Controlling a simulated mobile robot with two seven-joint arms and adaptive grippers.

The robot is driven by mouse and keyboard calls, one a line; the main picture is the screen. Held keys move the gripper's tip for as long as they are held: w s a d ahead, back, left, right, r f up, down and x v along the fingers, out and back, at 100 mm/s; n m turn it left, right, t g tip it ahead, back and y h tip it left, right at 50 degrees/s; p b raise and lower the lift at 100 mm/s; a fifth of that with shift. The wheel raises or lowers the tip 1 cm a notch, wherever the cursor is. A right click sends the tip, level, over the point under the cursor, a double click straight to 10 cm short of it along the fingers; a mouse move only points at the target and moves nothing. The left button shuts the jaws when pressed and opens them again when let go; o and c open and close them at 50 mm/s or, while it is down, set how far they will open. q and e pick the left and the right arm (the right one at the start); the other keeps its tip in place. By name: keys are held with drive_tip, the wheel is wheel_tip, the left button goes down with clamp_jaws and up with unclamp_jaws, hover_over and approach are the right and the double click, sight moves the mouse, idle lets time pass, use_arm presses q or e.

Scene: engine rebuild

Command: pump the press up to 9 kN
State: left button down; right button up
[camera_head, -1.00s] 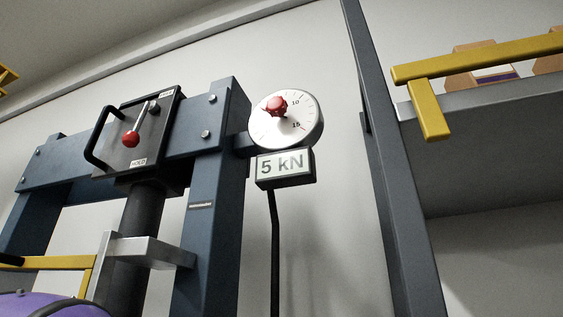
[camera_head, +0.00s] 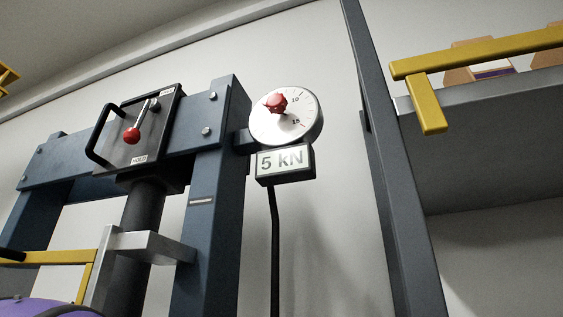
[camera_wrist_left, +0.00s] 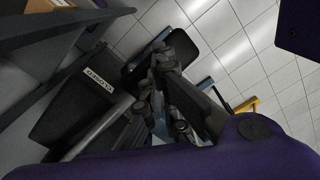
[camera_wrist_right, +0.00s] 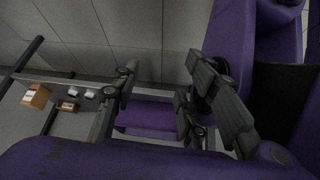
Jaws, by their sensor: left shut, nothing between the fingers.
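The blue press frame (camera_head: 215,190) stands at left in the head view. Its black valve box (camera_head: 150,125) carries a lever with a red knob (camera_head: 131,135), near the HOLD label. The round white gauge (camera_head: 300,112) is partly covered by a red knob-like part (camera_head: 276,103). The display (camera_head: 285,163) below it reads 5 kN. A thin black rod (camera_head: 275,250) runs down beneath the display. My left gripper (camera_wrist_left: 163,62) is shut and empty in the left wrist view. My right gripper (camera_wrist_right: 161,72) is open and empty in the right wrist view. Neither gripper shows in the head view.
A dark post (camera_head: 385,180) and a grey shelf (camera_head: 480,100) with a yellow bar (camera_head: 480,55) stand at right. A labelled dark box (camera_wrist_left: 75,105) lies beside my left gripper. Small boxes (camera_wrist_right: 36,96) sit on a shelf in the right wrist view.

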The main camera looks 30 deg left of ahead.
use_arm(q)
drive_tip(key=shift+r+p, duration=0.5)
drive_tip(key=shift+r, duration=0.2)
wheel_tip(320, 180, up, 15)
drive_tip(key=p, duration=1)
use_arm(e)
drive_tip(key=w+r+t, duration=0.1)
drive_tip(key=w+r, duration=0.3)
drive_tip(key=r, duration=0.7)
use_arm(q)
drive_tip(key=shift+f, duration=0.1)
use_arm(e)
drive_tip(key=shift+w+r, duration=0.15)
drive_tip(key=shift+w, duration=0.05)
